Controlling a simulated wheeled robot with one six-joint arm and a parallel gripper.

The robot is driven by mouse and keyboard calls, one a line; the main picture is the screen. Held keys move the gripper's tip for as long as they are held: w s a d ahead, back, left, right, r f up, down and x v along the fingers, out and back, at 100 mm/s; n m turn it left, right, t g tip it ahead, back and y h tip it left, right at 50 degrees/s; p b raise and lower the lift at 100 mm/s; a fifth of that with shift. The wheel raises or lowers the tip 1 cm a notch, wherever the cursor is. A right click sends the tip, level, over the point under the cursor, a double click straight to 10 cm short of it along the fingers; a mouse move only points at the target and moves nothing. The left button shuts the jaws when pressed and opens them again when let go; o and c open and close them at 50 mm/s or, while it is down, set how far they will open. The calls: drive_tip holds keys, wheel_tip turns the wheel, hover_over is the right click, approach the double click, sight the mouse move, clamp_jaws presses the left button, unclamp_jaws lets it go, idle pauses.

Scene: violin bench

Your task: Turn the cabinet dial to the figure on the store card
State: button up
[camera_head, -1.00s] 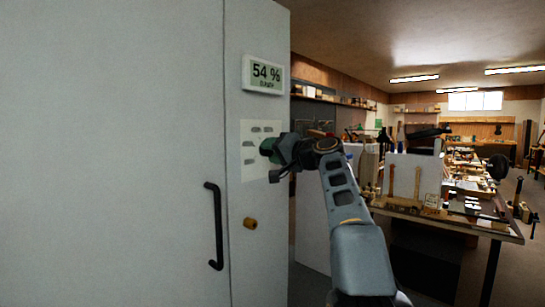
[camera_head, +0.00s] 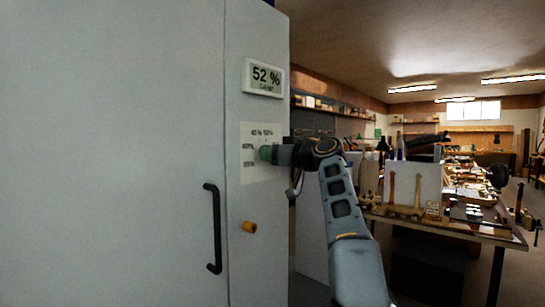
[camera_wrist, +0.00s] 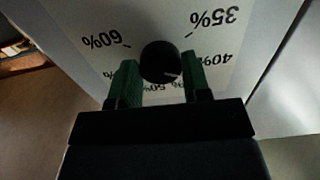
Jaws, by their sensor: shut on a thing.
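The grey cabinet (camera_head: 110,150) fills the left of the head view. Its display (camera_head: 263,78) reads 52 %, with small unreadable text below. My gripper (camera_head: 266,153) is at the pale dial plate (camera_head: 250,176) below the display. In the wrist view, the round black dial (camera_wrist: 160,60) sits between my two green fingers, and my gripper (camera_wrist: 160,70) is shut on it. A small light mark shows on the dial's lower right. The plate's 60%, 35% and 40% show around it; lower figures are partly hidden. I cannot make out a store card.
A black door handle (camera_head: 214,228) and an orange-brown knob (camera_head: 250,226) stick out of the cabinet below the plate. A workbench (camera_head: 455,228) crowded with tools stands to the right. Some floor shows at the far right.

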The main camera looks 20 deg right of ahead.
drive_tip(key=shift+f+n, duration=0.15)
drive_tip(key=shift+n, duration=0.85)
drive_tip(key=o, duration=0.9)
drive_tip(key=b+v, duration=0.3)
drive_tip(key=v, duration=1)
drive_tip(key=shift+s+d+b, duration=0.2)
drive_tip(key=shift+s+b, duration=0.2)
